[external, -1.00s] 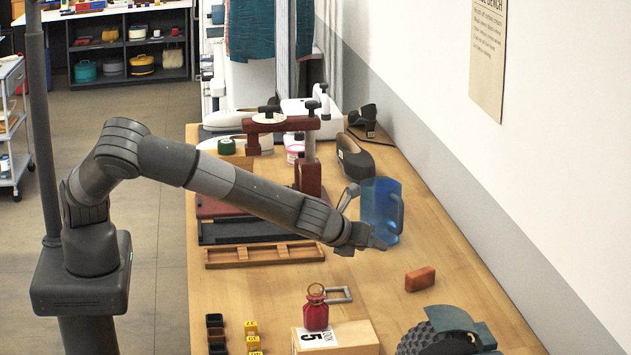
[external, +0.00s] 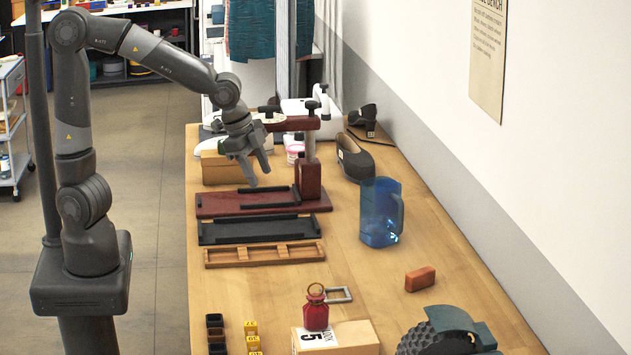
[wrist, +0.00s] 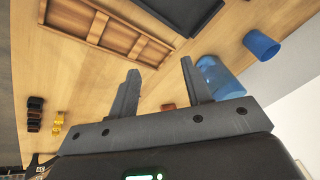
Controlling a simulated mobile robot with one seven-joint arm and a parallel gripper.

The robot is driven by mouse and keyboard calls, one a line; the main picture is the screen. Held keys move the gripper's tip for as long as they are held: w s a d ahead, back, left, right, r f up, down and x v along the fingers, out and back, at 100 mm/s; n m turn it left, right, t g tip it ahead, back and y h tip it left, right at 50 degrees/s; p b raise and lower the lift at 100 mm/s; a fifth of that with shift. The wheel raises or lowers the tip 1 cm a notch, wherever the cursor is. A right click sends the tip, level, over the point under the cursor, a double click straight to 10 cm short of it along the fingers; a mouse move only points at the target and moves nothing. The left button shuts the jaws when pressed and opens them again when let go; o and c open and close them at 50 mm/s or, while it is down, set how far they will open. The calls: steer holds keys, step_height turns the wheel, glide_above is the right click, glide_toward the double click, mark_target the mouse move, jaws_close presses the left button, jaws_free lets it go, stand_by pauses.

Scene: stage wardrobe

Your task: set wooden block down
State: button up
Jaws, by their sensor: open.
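A small reddish-brown block (external: 420,280) lies flat on the bench, right of centre; it is the likeliest wooden block, though its material is not certain. In the wrist view a small reddish-brown piece (wrist: 168,107) shows between the fingers, on the bench well beyond them. My gripper (external: 260,178) is above the dark red base at the bench's far left, pointing down, far from the block. In the wrist view my gripper (wrist: 160,66) has its fingers apart with nothing held between them.
A blue pitcher (external: 380,212) stands right of centre. A slotted wooden tray (external: 264,255) and black tray (external: 257,230) lie left of it. A red bottle (external: 316,313) stands on a tan box (external: 352,342) in front. Bare bench surrounds the block.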

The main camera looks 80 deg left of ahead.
steer(key=s+r+n, duration=0.3)
steer(key=s, duration=0.6)
steer(key=s+a+r+n+t, duration=0.1)
steer(key=s+r+n, duration=0.2)
steer(key=s, duration=0.7)
steer(key=shift+s+a+n+t, duration=0.15)
steer(key=shift+a+n+t, duration=0.15)
steer(key=shift+n, duration=0.5)
steer(key=shift+r, duration=0.1)
